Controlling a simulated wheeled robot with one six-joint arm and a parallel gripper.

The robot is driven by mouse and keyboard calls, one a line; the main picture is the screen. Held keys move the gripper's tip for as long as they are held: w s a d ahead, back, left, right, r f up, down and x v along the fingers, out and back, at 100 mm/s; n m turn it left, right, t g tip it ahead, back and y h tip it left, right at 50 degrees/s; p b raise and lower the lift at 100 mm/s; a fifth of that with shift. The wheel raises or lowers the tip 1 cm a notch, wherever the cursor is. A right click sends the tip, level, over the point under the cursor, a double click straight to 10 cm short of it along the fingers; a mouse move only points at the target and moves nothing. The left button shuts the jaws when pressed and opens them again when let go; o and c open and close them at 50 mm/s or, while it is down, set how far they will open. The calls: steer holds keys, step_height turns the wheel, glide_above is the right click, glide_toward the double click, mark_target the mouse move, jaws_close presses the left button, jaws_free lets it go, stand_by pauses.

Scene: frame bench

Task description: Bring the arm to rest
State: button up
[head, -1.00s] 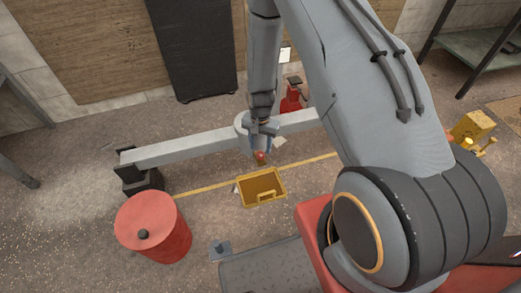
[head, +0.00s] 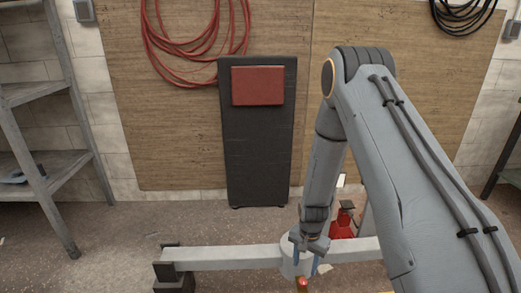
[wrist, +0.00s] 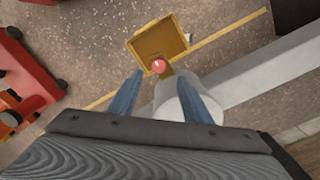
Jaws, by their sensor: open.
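My gripper (head: 305,265) points down over the round grey hub (head: 289,268) on the beam. In the wrist view the two blue fingers of my gripper (wrist: 162,78) are apart, with nothing clamped between them. The pale hub (wrist: 198,99) shows there just beyond the fingers. A small red knob (wrist: 158,66) on a brownish piece shows beyond the gap between the fingertips. In the head view the red knob (head: 302,282) is at the bottom edge. I cannot tell whether a finger touches the hub.
The grey beam (head: 225,257) runs across the floor. A yellow tray (wrist: 181,34) lies on the floor near the hub. A red jack-like object (head: 343,222) stands behind the beam. A dark panel (head: 257,150) leans at the wall; a grey shelf (head: 62,160) stands left.

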steer(key=s+a+r+n, duration=0.2)
steer(key=r, duration=0.7)
steer(key=s+a+r+n, duration=0.1)
steer(key=s+a+r, duration=0.2)
steer(key=r, duration=0.5)
steer(key=s+a+r+n, duration=0.2)
steer(key=r, duration=0.7)
steer(key=s+a+r+n, duration=0.1)
steer(key=s+r+n, duration=0.2)
steer(key=s+r, duration=0.45)
steer(key=s+a+r+n, duration=0.15)
steer(key=s+r, duration=0.35)
steer(key=s, duration=0.6)
steer(key=d+r+m+p, duration=0.2)
steer(key=d+r+p, duration=0.7)
steer(key=p, duration=0.8)
steer(key=shift+w+d+r+p, duration=0.15)
steer(key=shift+d+r+p, duration=0.15)
steer(key=shift+r, duration=0.25)
